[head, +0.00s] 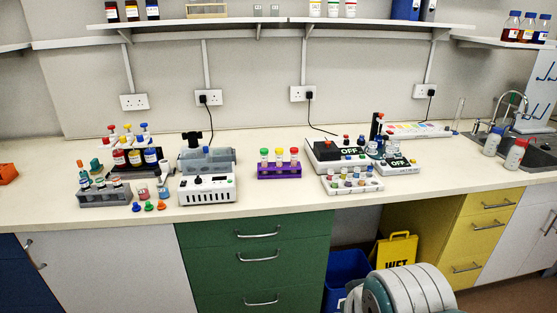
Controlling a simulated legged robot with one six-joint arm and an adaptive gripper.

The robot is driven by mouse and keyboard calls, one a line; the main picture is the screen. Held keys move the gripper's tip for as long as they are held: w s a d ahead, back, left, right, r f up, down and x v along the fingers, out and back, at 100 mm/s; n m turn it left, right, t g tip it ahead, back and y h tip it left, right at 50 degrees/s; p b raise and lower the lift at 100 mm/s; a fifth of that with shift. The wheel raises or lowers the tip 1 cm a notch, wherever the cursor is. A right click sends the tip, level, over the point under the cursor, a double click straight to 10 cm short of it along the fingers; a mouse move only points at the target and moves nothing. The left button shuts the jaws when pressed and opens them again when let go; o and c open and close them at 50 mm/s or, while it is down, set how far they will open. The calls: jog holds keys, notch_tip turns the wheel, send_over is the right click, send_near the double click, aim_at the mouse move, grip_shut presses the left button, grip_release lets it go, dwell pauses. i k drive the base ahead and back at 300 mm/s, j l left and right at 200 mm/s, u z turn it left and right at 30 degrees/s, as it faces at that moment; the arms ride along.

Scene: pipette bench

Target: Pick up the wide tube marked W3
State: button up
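A purple rack (279,171) stands near the middle of the bench. It holds three wide tubes upright in a row: one with a green cap (264,157), one with a yellow cap (279,156) and one with a red cap (294,156). Their labels are too small to read, so I cannot tell which is marked W3. A white and teal part of my own body shows at the bottom right, below the bench edge. My gripper is not visible.
A white device with a black knob (207,189) stands left of the purple rack. A grey rack (104,197) is farther left. The bench front before the purple rack is clear.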

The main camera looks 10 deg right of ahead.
aim_at(294, 158)
jog(key=i+l, duration=0.15)
jog(key=i, duration=0.7)
jog(key=i+l, duration=0.15)
jog(key=i, duration=0.65)
